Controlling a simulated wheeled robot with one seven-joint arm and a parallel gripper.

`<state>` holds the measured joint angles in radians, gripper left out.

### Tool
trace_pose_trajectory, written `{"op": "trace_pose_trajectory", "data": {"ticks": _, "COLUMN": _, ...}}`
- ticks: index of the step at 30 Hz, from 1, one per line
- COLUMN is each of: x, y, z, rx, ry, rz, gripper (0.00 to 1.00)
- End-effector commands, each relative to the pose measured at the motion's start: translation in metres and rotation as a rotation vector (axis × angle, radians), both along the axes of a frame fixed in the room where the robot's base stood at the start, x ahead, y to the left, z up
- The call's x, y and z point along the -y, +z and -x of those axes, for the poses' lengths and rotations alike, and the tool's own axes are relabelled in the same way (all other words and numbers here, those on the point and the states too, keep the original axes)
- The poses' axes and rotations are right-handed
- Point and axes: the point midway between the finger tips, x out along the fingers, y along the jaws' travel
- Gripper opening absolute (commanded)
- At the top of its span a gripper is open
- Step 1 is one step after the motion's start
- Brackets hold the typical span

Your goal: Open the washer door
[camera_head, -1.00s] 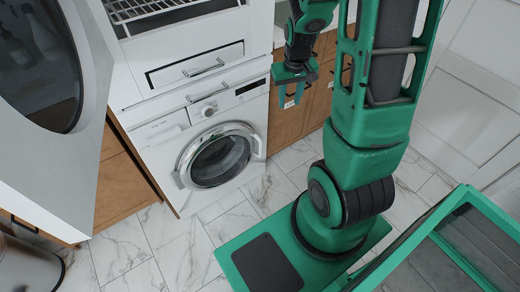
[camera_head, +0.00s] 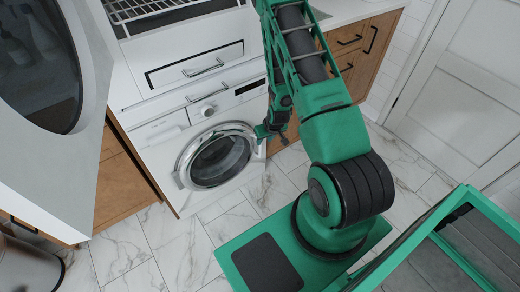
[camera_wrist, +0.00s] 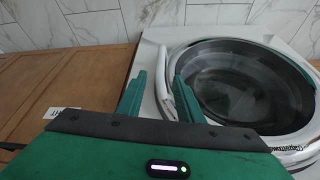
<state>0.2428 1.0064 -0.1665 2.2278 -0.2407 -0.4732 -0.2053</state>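The white washer (camera_head: 160,148) stands under the counter, its round door (camera_head: 215,160) with a silver rim and dark glass looking closed. In the wrist view the door (camera_wrist: 245,85) fills the right side, with its pale handle (camera_wrist: 167,90) at the rim's left. My gripper (camera_head: 262,132) is at the right edge of the door in the head view. In the wrist view my gripper (camera_wrist: 158,92) is open, with one green finger on each side of the handle. I cannot tell whether either finger touches it.
Wooden cabinets (camera_head: 345,65) stand right of the washer, and drawers with handles (camera_head: 205,68) sit above it. An open grey-white door with a dark oval window (camera_head: 40,65) hangs at the left. The marble floor (camera_head: 150,245) before the washer is clear.

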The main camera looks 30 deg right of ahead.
Motion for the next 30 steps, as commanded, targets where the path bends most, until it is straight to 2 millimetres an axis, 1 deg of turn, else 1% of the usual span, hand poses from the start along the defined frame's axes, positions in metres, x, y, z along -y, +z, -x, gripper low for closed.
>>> {"op": "trace_pose_trajectory", "data": {"ticks": 1, "x": -0.001, "y": -0.005, "z": 0.001, "rx": 0.002, "ry": 0.001, "rz": -0.002, "gripper": 0.33}}
{"op": "trace_pose_trajectory", "data": {"ticks": 8, "x": -0.001, "y": -0.022, "z": -0.005, "rx": 0.007, "ry": 0.002, "rz": -0.001, "gripper": 0.33}}
{"op": "trace_pose_trajectory", "data": {"ticks": 21, "x": 0.002, "y": -0.086, "z": -0.031, "rx": 0.006, "ry": 0.002, "rz": -0.001, "gripper": 0.33}}
{"op": "trace_pose_trajectory", "data": {"ticks": 24, "x": 0.003, "y": -0.096, "z": -0.035, "rx": 0.006, "ry": 0.001, "rz": -0.002, "gripper": 0.33}}
{"op": "trace_pose_trajectory", "data": {"ticks": 30, "x": 0.003, "y": -0.107, "z": -0.04, "rx": 0.006, "ry": 0.002, "rz": -0.001, "gripper": 0.33}}
